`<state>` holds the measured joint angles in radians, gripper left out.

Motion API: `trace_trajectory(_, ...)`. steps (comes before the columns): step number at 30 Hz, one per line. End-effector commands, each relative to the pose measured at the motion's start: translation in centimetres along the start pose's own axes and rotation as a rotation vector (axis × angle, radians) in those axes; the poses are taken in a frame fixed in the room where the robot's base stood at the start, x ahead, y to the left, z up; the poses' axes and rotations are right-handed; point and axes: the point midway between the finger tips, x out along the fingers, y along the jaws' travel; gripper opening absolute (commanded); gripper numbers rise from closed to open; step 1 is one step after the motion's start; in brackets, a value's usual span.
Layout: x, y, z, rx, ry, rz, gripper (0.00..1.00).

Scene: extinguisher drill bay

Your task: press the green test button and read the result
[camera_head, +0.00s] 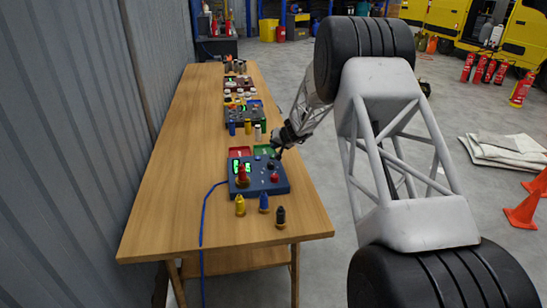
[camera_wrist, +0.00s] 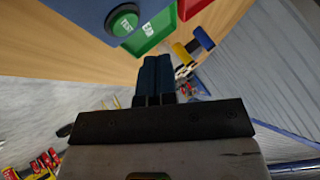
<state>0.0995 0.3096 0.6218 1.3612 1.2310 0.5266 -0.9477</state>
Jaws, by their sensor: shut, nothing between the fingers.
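The green test button (camera_wrist: 124,20), marked TEST, sits in a dark round collar on the blue test box (camera_wrist: 84,12) at the top of the wrist view. In the head view the blue test box (camera_head: 262,187) lies near the table's front end, with a lit green display (camera_head: 236,166); I cannot make out the button there. A red cartridge (camera_head: 242,175) stands upright on its left part. My gripper (camera_wrist: 156,58) is shut and empty, its fingertips apart from the button in the wrist view. In the head view my gripper (camera_head: 277,147) is beside the box's far right corner.
A green tray (camera_head: 263,150) and a red tray (camera_head: 240,152) lie just behind the box. Yellow (camera_head: 240,206), blue (camera_head: 264,202) and black (camera_head: 280,217) cartridges stand before it. More boxes line the table (camera_head: 165,190) farther back. A blue cable (camera_head: 202,225) runs off the left front.

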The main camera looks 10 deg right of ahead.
Motion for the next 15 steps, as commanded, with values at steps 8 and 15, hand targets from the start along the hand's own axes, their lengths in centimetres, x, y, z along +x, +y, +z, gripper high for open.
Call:
trace_trajectory(8, -1.5, -1.1, -1.1, -0.001, 0.001, -0.001, 0.0)
trace_trajectory(15, -2.1, -1.6, -1.5, 0.0, 0.0, -0.001, 0.0)
